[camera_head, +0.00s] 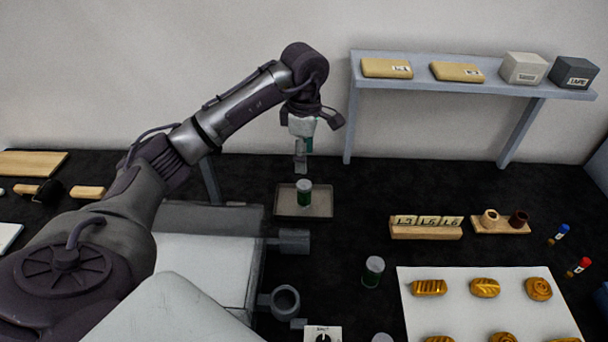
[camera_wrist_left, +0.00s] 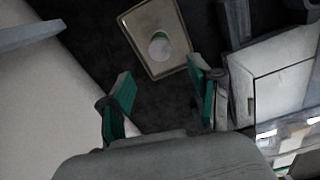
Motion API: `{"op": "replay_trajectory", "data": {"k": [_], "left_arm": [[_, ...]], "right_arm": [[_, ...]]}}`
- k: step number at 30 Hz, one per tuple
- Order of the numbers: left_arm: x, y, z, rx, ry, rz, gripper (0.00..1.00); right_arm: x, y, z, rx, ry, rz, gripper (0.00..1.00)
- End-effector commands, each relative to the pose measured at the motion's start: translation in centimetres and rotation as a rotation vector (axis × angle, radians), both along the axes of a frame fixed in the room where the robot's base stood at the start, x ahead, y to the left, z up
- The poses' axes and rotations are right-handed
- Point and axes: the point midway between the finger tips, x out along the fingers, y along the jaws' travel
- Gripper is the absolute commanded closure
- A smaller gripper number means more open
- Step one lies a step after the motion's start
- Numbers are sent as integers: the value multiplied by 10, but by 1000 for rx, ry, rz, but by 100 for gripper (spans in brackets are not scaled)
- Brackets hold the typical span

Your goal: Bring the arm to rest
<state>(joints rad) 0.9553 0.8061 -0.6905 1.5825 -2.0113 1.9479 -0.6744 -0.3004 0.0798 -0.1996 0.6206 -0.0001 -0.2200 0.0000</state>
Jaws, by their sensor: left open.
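My left arm comes in from the left in the head view. Its gripper (camera_head: 301,150) points down above a shallow tray (camera_head: 318,203). In the left wrist view the gripper (camera_wrist_left: 160,98) has its two green-padded fingers wide apart with nothing between them. A green jar with a grey lid (camera_head: 304,193) stands upright in the tray, below the gripper and apart from it. The jar (camera_wrist_left: 159,46) and the tray (camera_wrist_left: 137,55) also show ahead of the fingers in the wrist view. My right gripper is not in view.
A wall shelf (camera_head: 450,77) with several boxes stands at the back right. A second jar (camera_head: 373,271) stands near a white sheet (camera_head: 408,300) bearing gilt pieces. A wooden label block (camera_head: 427,233) stands behind the sheet. A white-topped machine (camera_head: 200,262) lies below the arm.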

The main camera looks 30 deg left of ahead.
Motion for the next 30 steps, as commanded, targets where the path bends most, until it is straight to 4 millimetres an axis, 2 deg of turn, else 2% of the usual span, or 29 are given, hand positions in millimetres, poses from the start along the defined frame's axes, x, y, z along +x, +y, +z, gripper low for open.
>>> {"op": "replay_trajectory", "data": {"k": [3,7,23,26,30], "left_arm": [[1,0,14,0,-2,0,37],[0,0,21,1,0,0,37],[0,0,23,1,1,0,37],[0,0,33,0,0,0,37],[0,0,60,0,0,0,37]], "right_arm": [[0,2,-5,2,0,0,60],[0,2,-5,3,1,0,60],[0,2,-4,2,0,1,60],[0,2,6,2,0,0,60],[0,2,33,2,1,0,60]]}}
